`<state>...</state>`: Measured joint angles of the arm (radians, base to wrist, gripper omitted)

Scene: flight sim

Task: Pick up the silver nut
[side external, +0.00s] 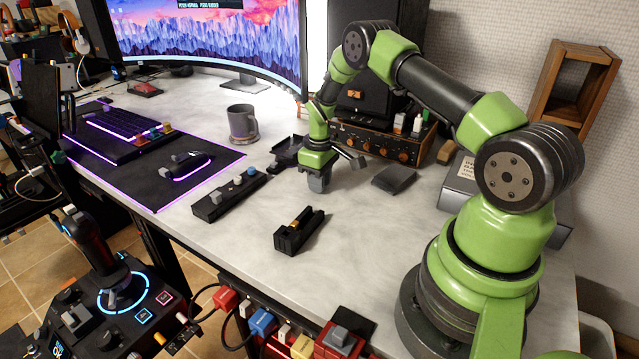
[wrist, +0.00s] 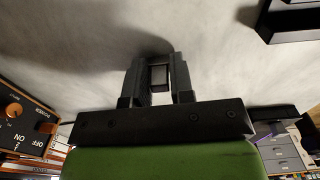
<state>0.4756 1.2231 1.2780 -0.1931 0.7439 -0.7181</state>
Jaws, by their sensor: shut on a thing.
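My gripper (side external: 318,182) points down just above the grey desk top, in front of the amplifier. In the wrist view its two dark fingers (wrist: 158,80) are close together, shut on a small grey piece that I take to be the silver nut (wrist: 158,74). Only a little of the nut shows between the fingers, and its shape is hard to make out. In the side view the fingers hide it.
A black block with a brass-coloured piece (side external: 299,231) and a long black holder with knobs (side external: 228,197) lie on the desk. A grey mug (side external: 242,124) stands left, a dark flat pad (side external: 394,179) lies right, and an amplifier (side external: 385,142) stands behind.

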